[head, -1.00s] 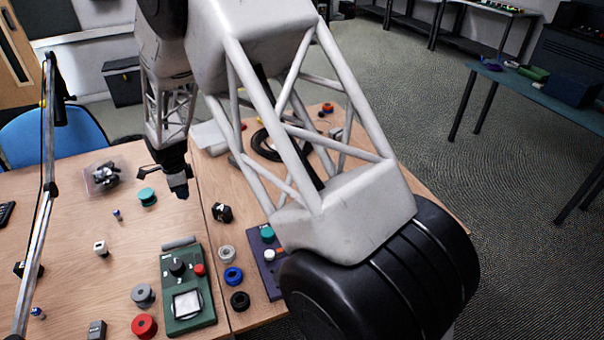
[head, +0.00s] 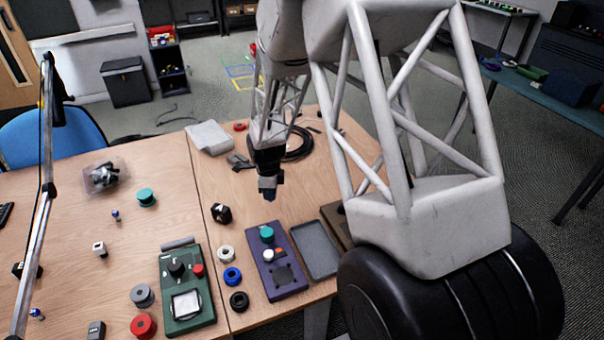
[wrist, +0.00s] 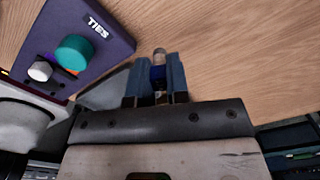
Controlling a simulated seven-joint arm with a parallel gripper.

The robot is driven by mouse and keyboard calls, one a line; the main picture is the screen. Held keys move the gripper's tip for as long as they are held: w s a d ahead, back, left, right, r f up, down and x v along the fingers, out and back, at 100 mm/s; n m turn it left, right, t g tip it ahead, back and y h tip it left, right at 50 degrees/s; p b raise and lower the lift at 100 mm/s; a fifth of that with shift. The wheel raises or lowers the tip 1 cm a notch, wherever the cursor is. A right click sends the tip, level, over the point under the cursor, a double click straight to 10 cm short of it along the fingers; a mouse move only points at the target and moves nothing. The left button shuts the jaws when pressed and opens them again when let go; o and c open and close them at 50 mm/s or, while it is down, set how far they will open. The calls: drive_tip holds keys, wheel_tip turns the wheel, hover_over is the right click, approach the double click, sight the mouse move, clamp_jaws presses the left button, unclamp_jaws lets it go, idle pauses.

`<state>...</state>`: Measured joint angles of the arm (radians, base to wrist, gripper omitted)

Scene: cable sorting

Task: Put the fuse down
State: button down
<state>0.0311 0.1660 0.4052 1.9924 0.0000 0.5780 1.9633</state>
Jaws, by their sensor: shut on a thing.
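The fuse (wrist: 158,58), blue with a silvery end cap, stands between the two blue-grey fingers of my gripper (wrist: 157,80) in the wrist view. My gripper is shut on it. In the head view my gripper (head: 268,190) points down over the right-hand table (head: 225,170), behind the purple box; the fuse cannot be made out there. The wrist view shows bare wood beyond the fuse tip; I cannot tell how large the gap to it is.
A purple box marked TIES (wrist: 75,40) with a teal knob is near my gripper. A grey tray (head: 316,250) lies right of it. A black cable coil (head: 298,145) lies behind.

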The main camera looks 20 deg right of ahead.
drive_tip(key=s+d+m, duration=0.1)
drive_tip(key=s+d, duration=0.3)
drive_tip(key=s+d+f+m, duration=0.1)
drive_tip(key=s+d, duration=0.3)
drive_tip(key=d, duration=0.1)
drive_tip(key=s+d+m, duration=0.1)
drive_tip(key=s+d, duration=0.4)
drive_tip(key=shift+s+d+f+m, duration=0.1)
drive_tip(key=shift+f+m, duration=0.3)
drive_tip(key=shift+s+d, duration=0.45)
drive_tip(key=shift+s, duration=0.15)
drive_tip(key=shift+w+f, duration=0.1)
hover_over(324, 197)
drive_tip(key=shift+f, duration=0.7)
drive_tip(key=shift+f, duration=1.8)
drive_tip(key=shift+f, duration=0.1)
drive_tip(key=c, duration=1.1)
unclamp_jaws()
